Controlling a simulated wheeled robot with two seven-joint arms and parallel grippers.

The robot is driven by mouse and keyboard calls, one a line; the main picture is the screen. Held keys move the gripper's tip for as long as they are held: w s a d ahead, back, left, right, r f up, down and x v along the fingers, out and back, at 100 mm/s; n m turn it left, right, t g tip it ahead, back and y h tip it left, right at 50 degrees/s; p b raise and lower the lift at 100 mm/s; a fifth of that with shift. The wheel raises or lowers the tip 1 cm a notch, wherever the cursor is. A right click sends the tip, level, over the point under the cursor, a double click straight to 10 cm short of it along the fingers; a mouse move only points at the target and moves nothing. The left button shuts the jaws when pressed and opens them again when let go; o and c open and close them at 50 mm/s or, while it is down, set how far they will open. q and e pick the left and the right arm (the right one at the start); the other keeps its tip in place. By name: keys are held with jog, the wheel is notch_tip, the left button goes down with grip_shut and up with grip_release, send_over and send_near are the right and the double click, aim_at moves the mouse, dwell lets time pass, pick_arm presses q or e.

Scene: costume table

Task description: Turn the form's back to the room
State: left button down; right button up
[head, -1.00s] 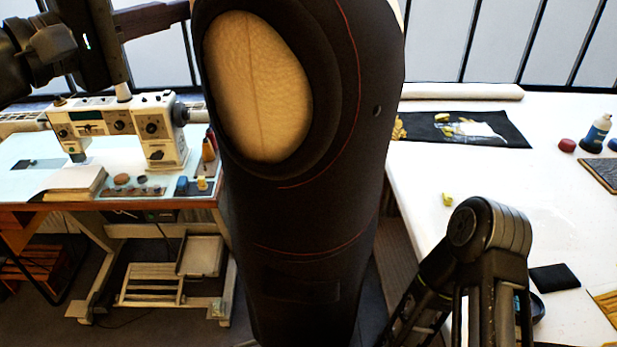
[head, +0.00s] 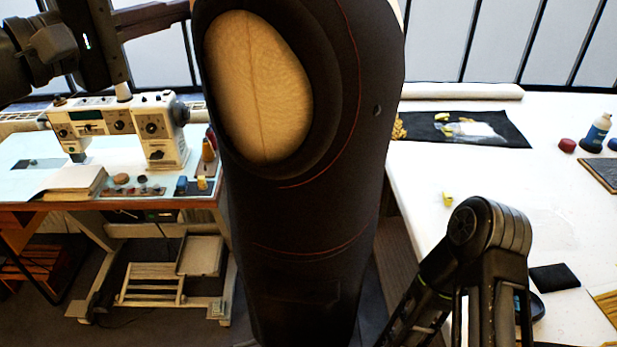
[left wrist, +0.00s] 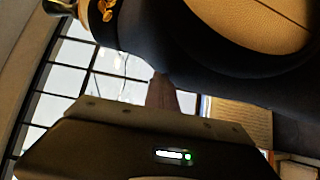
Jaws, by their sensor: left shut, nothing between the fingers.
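The dress form (head: 320,215) stands upright in the middle of the head view, in black cloth with thin red seams. A large oval tan panel (head: 258,88) shows on its upper left side. Its top is cut off by the frame. My left gripper (head: 178,12) is at the top left, shut and empty, with its fingers reaching right to the form's left edge; whether they touch it I cannot tell. In the left wrist view, the form's dark cloth and tan panel (left wrist: 255,30) lie just beyond the shut fingers (left wrist: 165,95). My right gripper is out of view.
A sewing machine (head: 120,128) stands on a table at the left with a book (head: 75,183). A white table (head: 565,215) at the right holds a dark cloth (head: 480,128), a bottle (head: 597,132) and small items. My right arm is above its near edge.

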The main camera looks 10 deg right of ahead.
aim_at(197, 19)
pick_arm(q)
jog(key=shift+s+d, duration=0.1)
jog(key=shift+d, duration=0.05)
jog(key=s+d+n+t+y, duration=0.1)
jog(key=s, duration=0.1)
jog(key=s+d+n+t+y, duration=0.1)
jog(key=s+d+y, duration=0.1)
jog(key=shift+s+d+r, duration=0.15)
jog(key=shift+s+d, duration=0.05)
jog(key=shift+s+d+n+t, duration=0.3)
jog(key=shift+s+n, duration=0.05)
jog(key=shift+n, duration=0.05)
jog(key=shift+w, duration=0.1)
